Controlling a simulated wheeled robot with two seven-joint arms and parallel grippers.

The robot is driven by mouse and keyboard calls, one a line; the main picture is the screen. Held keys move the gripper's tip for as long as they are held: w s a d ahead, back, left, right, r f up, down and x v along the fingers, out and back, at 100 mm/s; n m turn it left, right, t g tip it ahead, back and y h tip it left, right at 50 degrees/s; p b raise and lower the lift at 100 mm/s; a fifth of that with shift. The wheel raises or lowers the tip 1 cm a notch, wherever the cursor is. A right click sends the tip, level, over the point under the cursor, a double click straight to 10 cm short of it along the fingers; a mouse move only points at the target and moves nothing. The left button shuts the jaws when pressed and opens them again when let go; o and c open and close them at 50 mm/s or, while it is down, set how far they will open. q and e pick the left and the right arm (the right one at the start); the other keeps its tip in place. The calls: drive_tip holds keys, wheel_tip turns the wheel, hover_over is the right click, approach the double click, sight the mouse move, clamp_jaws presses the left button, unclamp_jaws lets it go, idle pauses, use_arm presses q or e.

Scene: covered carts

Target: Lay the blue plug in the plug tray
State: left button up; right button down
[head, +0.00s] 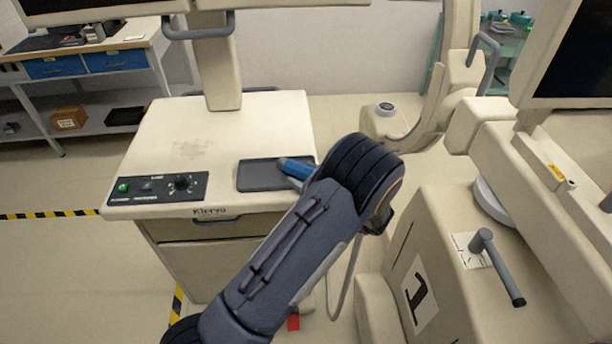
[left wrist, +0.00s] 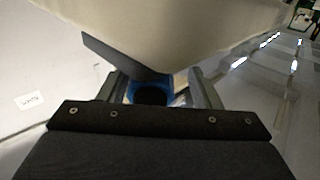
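The blue plug (head: 297,168) shows in the head view at the right end of the dark plug tray (head: 258,176), overlapping the tray's edge. The tray lies on the cream cart top. My left arm comes up from below and covers most of my left gripper in the head view. In the left wrist view my left gripper (left wrist: 160,92) has its two fingers on either side of the plug (left wrist: 151,88) and appears shut on it. Whether the plug touches the tray is hidden. The tray seems to show as a dark slab (left wrist: 118,56) just beyond the plug. My right gripper is out of view.
A control panel (head: 158,188) with a green button and a knob is at the cart's front left. The cart top (head: 215,125) behind the tray is clear. A cream machine with a grey lever (head: 496,266) stands close on the right.

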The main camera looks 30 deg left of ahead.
use_arm(q)
drive_tip(key=shift+r+p, duration=0.35)
drive_tip(key=shift+r, duration=0.05)
drive_tip(key=shift+r+p, duration=0.5)
drive_tip(key=shift+r, duration=0.05)
drive_tip(key=shift+s+d+f+b, duration=0.1)
drive_tip(key=shift+d+f+b, duration=0.15)
drive_tip(key=shift+d+b, duration=0.2)
drive_tip(key=shift+s+d+f+b, duration=0.1)
drive_tip(key=shift+d+f+b, duration=0.2)
drive_tip(key=shift+d, duration=0.2)
drive_tip(key=b+v, duration=0.2)
drive_tip(key=v, duration=0.8)
drive_tip(key=shift+r, duration=0.2)
drive_tip(key=shift+s, duration=0.1)
